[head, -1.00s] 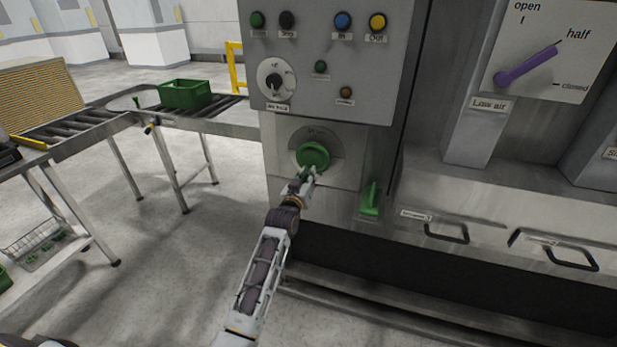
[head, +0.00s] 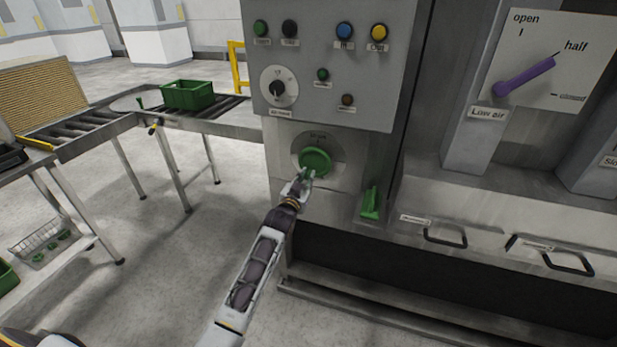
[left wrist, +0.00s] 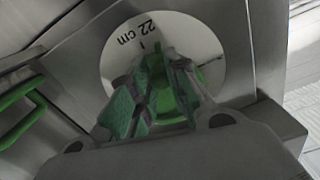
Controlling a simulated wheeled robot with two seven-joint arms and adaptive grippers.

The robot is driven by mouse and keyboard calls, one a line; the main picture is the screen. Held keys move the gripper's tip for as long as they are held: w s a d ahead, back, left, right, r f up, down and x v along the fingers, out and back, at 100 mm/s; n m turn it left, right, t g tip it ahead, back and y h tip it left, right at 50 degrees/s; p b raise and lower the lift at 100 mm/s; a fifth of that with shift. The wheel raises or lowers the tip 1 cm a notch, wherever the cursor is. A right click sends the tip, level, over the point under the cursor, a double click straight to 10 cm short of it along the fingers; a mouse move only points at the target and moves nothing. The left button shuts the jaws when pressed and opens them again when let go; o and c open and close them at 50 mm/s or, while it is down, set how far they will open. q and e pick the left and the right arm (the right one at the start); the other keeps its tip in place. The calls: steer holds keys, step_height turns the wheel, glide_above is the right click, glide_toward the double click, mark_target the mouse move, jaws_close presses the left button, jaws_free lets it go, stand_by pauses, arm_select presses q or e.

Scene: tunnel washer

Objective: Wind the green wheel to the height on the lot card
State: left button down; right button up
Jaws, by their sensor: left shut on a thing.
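The green wheel (head: 315,161) sits on a round pale dial plate on the machine front, below the control panel. My left gripper (head: 306,175) is at the wheel's lower left edge and is shut on it. In the left wrist view, the wheel (left wrist: 172,100) is partly hidden behind the gripper's fingers (left wrist: 160,85). The dial plate (left wrist: 195,40) there shows the mark "22 cm". The dial's other marks are too small or hidden to read. No lot card can be made out. My right gripper is not in view.
The control panel (head: 330,55) with buttons and a knob is above the wheel. A green handle (head: 370,203) is to the wheel's lower right. A purple lever (head: 525,76) points near "half". A green crate (head: 187,95) sits on the roller conveyor at left.

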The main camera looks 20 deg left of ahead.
arm_select(q)
steer(key=shift+a+r+m+p, duration=0.25)
steer(key=shift+m+p, duration=0.1)
steer(key=shift+m, duration=0.4)
steer(key=shift+a+r+m+p, duration=0.15)
steer(key=shift+a+m+p, duration=0.15)
steer(key=shift+m, duration=0.5)
steer(key=shift+a+r+m+p, duration=0.2)
steer(key=shift+m+p, duration=0.15)
steer(key=shift+m, duration=0.4)
steer(key=c, duration=1.3)
jaws_free()
steer(key=shift+a, duration=0.1)
steer(key=shift+s, duration=0.1)
steer(key=shift+s+a+f, duration=0.1)
steer(key=shift+s, duration=2.85)
steer(key=shift+s+a+f, duration=0.1)
steer(key=shift+s, duration=2.8)
